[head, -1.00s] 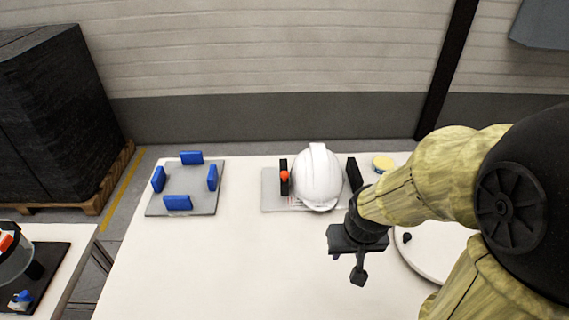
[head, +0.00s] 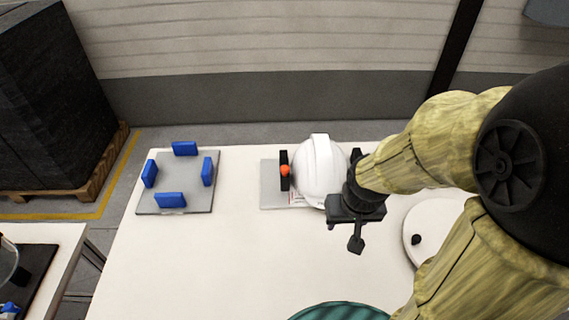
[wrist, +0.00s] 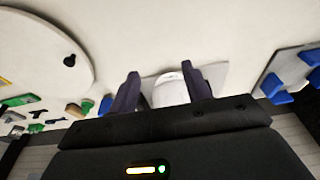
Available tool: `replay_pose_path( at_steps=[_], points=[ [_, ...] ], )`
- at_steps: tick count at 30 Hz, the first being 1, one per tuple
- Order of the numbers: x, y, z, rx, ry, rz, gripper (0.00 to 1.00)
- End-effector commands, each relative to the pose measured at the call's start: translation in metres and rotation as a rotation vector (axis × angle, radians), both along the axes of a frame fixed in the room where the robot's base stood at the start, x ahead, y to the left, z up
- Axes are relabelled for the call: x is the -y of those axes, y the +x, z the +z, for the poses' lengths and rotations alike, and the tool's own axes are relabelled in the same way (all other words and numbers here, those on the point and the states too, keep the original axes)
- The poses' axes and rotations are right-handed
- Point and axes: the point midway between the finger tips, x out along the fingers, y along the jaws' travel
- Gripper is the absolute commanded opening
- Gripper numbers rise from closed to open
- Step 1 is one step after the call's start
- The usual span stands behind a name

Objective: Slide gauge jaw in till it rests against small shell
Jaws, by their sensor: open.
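The small shell (head: 321,168) is a white helmet on a grey gauge plate (head: 271,182) at the back of the table. A black jaw with an orange knob (head: 285,170) stands at the shell's left; whether it touches the shell I cannot tell. Another black jaw (head: 356,155) stands at the right, mostly hidden by my arm. My gripper (head: 357,240) is in front and to the right of the shell, above the table. In the wrist view the white shell (wrist: 170,91) shows beyond the open, empty fingers of my gripper (wrist: 159,82).
A grey plate with blue blocks (head: 184,190) lies at the left of the table. A white round disc with a black knob (head: 425,215) is at the right. A teal round thing (head: 340,311) shows at the front edge. The table's middle is clear.

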Motion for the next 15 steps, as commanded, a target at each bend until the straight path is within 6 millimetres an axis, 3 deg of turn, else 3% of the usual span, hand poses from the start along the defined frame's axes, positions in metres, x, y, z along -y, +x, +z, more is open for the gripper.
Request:
replay_pose_path(
  at_steps=[5,15],
  points=[
    [-0.005,0.023,0.008,-0.014,0.008,-0.033,0.48],
    [-0.046,0.134,0.04,-0.095,0.046,-0.249,0.48]
  ],
)
